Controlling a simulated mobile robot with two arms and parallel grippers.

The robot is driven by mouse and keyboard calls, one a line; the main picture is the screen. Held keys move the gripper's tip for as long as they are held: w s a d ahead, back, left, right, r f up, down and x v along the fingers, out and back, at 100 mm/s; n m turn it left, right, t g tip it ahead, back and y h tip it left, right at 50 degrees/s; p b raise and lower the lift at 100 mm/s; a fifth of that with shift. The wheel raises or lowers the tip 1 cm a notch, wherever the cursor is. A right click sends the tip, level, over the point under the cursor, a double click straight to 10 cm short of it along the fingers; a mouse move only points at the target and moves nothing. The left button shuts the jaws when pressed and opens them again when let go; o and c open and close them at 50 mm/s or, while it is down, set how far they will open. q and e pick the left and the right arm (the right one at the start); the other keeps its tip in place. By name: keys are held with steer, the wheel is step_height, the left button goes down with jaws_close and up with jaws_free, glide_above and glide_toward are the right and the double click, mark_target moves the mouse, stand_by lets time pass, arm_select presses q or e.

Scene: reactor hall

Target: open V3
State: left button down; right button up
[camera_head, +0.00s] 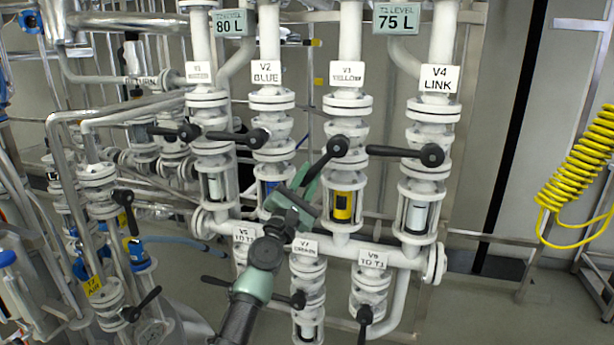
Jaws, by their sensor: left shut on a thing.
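The V3 valve, with its white label (347,74) reading YELLOW, stands on the third vertical pipe from the left in the main row. Its dark lever (325,158) runs from a round hub down and to the left, at a slant. My left gripper (303,184), dark with green parts, reaches up from below and is shut on the outer end of the V3 lever. The gripper hides that end. Below V3 a sight glass (342,206) shows yellow. My right gripper is not in view.
The levers of V2 (237,136) and V4 (405,152) lie about level, pointing left, on either side of V3. Lower valves, including V7 (305,247), hang under the horizontal manifold (385,252). A yellow coiled hose (580,165) hangs at right.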

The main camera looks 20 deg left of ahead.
arm_select(q)
steer(key=shift+d+f, duration=0.1)
steer(key=shift+f, duration=0.1)
steer(key=c, duration=1.3)
jaws_free()
steer(key=shift+r, duration=0.15)
steer(key=shift+s, duration=0.1)
steer(key=v, duration=0.7)
steer(key=shift+s, duration=0.3)
